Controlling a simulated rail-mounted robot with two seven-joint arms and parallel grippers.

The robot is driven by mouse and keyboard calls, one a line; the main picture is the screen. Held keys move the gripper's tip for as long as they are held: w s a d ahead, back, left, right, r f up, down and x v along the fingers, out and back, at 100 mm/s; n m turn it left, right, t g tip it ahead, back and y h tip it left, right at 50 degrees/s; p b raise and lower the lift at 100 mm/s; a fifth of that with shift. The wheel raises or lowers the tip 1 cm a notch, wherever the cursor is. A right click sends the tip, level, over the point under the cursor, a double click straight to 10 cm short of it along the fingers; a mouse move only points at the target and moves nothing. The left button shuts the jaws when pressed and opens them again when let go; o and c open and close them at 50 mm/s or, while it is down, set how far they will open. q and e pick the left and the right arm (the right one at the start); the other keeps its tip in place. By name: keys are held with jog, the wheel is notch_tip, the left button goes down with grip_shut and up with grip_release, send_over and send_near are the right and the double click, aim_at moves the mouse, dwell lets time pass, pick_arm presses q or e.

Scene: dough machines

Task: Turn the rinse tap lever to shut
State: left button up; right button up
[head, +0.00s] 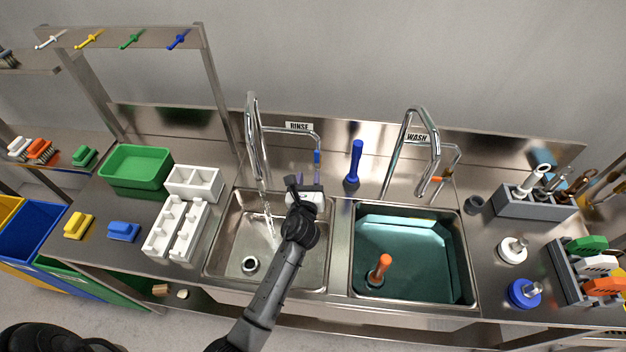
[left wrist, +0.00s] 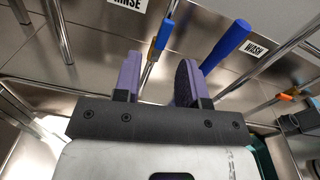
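The rinse tap (head: 253,135) is a tall chrome gooseneck over the left sink (head: 228,235), under the RINSE label (head: 299,126). Water (head: 269,222) runs from its spout. Its lever (head: 317,158) has a blue sleeve on a thin metal rod, right of the gooseneck. My left gripper (head: 308,182) is just in front of and below the blue sleeve. In the left wrist view, the purple fingers (left wrist: 158,68) are apart. The lever (left wrist: 162,36) shows beyond and between them, its lower rod passing into the gap; contact cannot be told. My right gripper is not in view.
A blue-handled tool (head: 354,163) stands close right of the lever. The wash tap (head: 409,150) and its orange-marked lever (head: 440,179) are farther right. The right sink (head: 360,288) holds water and an orange-handled thing (head: 380,268). White holders (head: 176,228) stand left of the left sink.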

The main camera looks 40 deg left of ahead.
aim_at(317, 147)
pick_arm(q)
jog(key=shift+m+t, duration=0.3)
jog(key=shift+m, duration=0.6)
jog(key=shift+w+d+b+x, duration=0.15)
jog(key=shift+b+x, duration=0.25)
jog(key=shift+x, duration=0.65)
jog(key=shift+w+d+b+x, duration=0.15)
jog(key=shift+b+x, duration=0.2)
jog(key=shift+x, duration=0.7)
jog(key=shift+d+b+x, duration=0.15)
jog(key=shift+b+x, duration=0.25)
jog(key=shift+x, duration=0.6)
jog(key=shift+b+x, duration=0.9)
jog(key=shift+x, duration=0.7)
jog(key=shift+r, duration=0.1)
jog(key=shift+w, duration=0.1)
jog(key=shift+w+a, duration=0.1)
jog(key=shift+w, duration=0.05)
jog(key=shift+c, duration=0.4)
